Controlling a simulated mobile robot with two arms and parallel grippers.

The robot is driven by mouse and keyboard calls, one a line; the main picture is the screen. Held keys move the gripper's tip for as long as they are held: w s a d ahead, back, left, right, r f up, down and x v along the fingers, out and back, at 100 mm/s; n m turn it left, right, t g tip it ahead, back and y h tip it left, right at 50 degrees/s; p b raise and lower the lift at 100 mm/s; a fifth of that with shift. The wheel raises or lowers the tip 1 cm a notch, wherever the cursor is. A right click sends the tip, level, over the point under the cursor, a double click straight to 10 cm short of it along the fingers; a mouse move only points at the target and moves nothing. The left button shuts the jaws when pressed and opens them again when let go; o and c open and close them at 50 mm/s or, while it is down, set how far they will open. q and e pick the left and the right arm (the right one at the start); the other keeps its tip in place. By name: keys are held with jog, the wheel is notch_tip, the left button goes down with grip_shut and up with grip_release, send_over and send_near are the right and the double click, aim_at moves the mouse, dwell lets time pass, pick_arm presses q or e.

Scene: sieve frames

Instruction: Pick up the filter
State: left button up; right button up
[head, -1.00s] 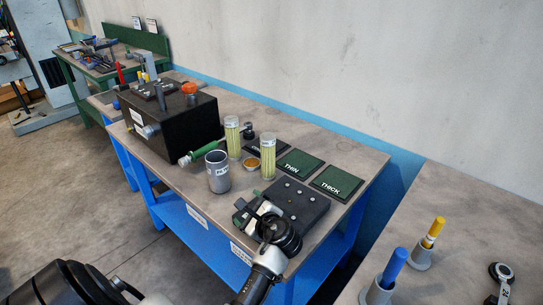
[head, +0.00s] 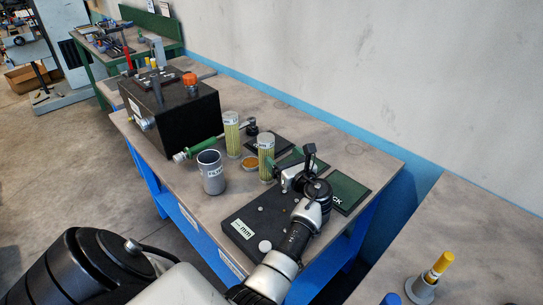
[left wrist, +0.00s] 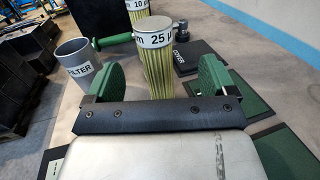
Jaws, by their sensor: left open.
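Two pale-yellow pleated cylinder filters with white caps stand upright on the grey bench. The nearer one, the 25 µ filter (head: 266,160), also shows in the left wrist view (left wrist: 158,72). The 10 µ filter (head: 231,136) stands just behind it and is partly visible in the left wrist view (left wrist: 133,19). My left gripper (head: 292,172) is open and close beside the 25 µ filter on its right. In the left wrist view, its green-padded fingers (left wrist: 158,84) flank that filter, whose base is hidden by the gripper. I cannot tell whether either finger touches it. My right gripper is not in view.
A grey cup labelled FILTER (head: 211,173) stands left of the filters, with a green-handled tool (head: 200,147) behind it. A small amber dish (head: 250,163), a black box (head: 180,115), a dark plate (head: 258,226) and green pads (head: 347,192) crowd the bench.

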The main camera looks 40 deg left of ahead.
aim_at(270, 147)
pick_arm(q)
jog(key=x, duration=0.4)
jog(key=shift+s+r, duration=0.1)
jog(key=shift+s, duration=0.15)
jog(key=x, duration=0.3)
jog(key=p+x, duration=0.1)
jog(key=shift+a+f, duration=0.3)
jog(key=shift+a, duration=0.15)
jog(key=shift+w+a+f, duration=0.1)
jog(key=shift+a, duration=0.35)
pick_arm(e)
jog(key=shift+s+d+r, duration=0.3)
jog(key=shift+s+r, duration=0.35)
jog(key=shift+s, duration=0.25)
pick_arm(q)
jog(key=shift+d, duration=0.1)
jog(key=c, duration=0.9)
jog(key=shift+c, duration=0.5)
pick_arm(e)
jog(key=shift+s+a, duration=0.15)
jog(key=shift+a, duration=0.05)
